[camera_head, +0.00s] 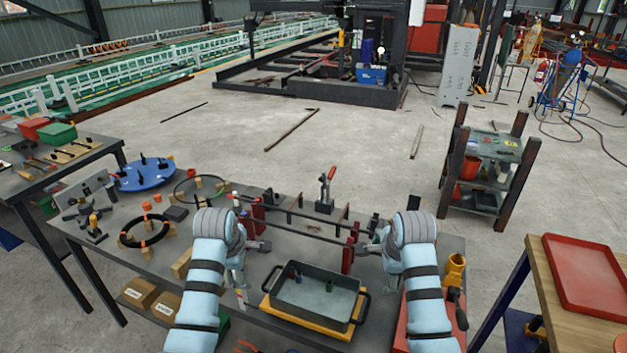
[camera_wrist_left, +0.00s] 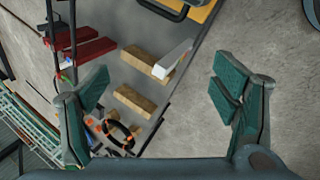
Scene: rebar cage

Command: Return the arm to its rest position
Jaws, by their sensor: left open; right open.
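My left arm (camera_head: 205,275) comes in from the lower left over the workbench, and its wrist is raised above the bench's front part. In the left wrist view my left gripper (camera_wrist_left: 163,88) has its two green-padded fingers spread wide with nothing between them. My right arm (camera_head: 424,290) comes in from the lower right. My right gripper (camera_head: 371,247) points inward, partly hidden by its wrist, and is open, with no held thing visible.
A grey bin (camera_head: 315,298) on a yellow base stands on the bench between my arms. Red clamps and rods stand behind it. A black ring (camera_head: 145,231) and wooden blocks (camera_wrist_left: 147,65) lie left. A red tray (camera_head: 585,275) is on the right table.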

